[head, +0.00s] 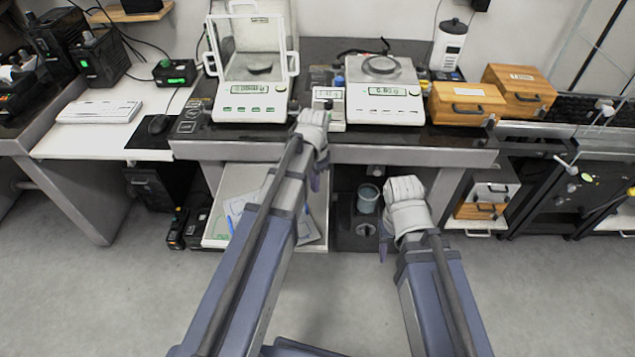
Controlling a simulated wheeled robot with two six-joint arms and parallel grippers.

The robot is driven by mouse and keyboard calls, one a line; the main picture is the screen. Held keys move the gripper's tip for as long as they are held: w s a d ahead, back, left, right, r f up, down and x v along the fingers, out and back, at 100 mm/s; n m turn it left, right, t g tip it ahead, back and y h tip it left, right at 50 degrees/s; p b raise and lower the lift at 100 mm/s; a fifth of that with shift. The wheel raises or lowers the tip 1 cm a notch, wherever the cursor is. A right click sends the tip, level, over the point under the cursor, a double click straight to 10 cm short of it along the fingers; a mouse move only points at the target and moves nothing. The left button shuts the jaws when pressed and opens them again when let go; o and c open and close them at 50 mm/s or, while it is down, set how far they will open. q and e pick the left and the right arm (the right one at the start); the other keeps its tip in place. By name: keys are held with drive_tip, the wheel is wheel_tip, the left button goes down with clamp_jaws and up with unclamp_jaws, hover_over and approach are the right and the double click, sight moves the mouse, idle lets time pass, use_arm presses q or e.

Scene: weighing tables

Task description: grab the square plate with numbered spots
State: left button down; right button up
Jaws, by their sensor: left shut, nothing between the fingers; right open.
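I cannot make out a square plate with numbered spots in the head view. My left gripper (313,120) is shut and empty at the front edge of the dark weighing table (345,152), between the two balances. My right gripper (403,192) is open and lower, in front of the table's edge, to the right of a grey cup (367,198) below. My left arm hides part of the pulled-out tray (212,238) under the table, where papers and greenish markings show.
A balance with a glass draft shield (250,105) stands left on the table, and a flat balance (384,105) right. Two wooden boxes (465,104) (519,92) stand further right. A keyboard (98,112) lies on the left desk. The grey floor in front is clear.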

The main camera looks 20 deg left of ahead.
use_arm(q)
drive_tip(key=shift+s+a+r, duration=0.2)
drive_tip(key=shift+s+a, duration=0.75)
drive_tip(key=shift+s, duration=0.25)
use_arm(e)
drive_tip(key=shift+r, duration=0.15)
use_arm(q)
drive_tip(key=shift+s, duration=0.1)
drive_tip(key=s+a, duration=0.3)
drive_tip(key=shift+s, duration=0.35)
drive_tip(key=shift+w, duration=0.1)
